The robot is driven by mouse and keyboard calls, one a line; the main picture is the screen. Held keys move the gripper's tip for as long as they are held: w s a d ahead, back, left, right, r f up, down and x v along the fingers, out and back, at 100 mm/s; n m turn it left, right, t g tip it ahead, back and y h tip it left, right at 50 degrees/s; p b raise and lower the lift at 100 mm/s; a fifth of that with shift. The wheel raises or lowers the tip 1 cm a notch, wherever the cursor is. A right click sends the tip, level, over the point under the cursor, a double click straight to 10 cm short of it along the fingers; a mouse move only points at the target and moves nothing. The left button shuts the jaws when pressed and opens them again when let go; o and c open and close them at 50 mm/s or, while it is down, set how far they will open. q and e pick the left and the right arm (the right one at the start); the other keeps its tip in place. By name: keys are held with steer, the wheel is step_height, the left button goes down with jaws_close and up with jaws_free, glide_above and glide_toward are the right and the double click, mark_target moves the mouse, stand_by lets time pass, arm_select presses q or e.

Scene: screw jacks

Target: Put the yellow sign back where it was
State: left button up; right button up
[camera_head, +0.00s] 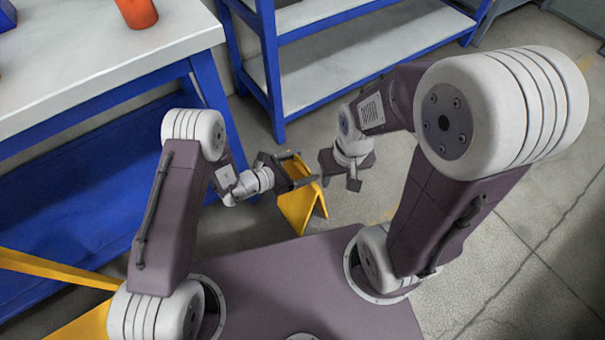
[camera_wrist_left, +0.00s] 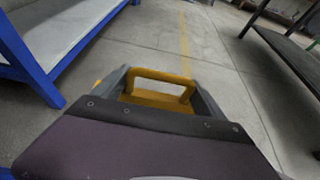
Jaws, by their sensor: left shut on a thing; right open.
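The yellow sign (camera_head: 297,206) is a folding A-shape with a handle at its top, near the middle of the head view. My left gripper (camera_head: 305,182) is shut on its upper part. In the left wrist view the sign's yellow handle (camera_wrist_left: 163,82) shows between the grey fingers of the left gripper (camera_wrist_left: 165,88). The sign's lower legs are spread and look upright; I cannot tell whether they touch the floor. My right gripper (camera_head: 345,180) is open and empty, just to the right of the sign.
A white-topped blue bench (camera_head: 95,65) stands at the left with an orange object (camera_head: 137,12) on it. A blue shelf rack (camera_head: 340,45) stands behind. Another yellow piece (camera_head: 60,268) is at the lower left. Grey floor (camera_head: 530,190) at the right is open.

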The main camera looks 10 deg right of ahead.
mark_target(300, 173)
arm_select(q)
step_height(300, 173, down, 4)
steer(key=b, duration=0.3)
steer(key=shift+f, duration=0.1)
steer(key=shift+r, duration=0.2)
steer(key=o, duration=1.7)
steer(key=shift+f, duration=0.2)
steer(key=shift+c, duration=0.2)
steer(key=o, duration=0.3)
steer(key=shift+r+p, duration=0.25)
steer(key=shift+p, duration=0.1)
steer(key=p+v, duration=0.5)
steer(key=v, duration=0.7)
steer(key=shift+f, duration=0.15)
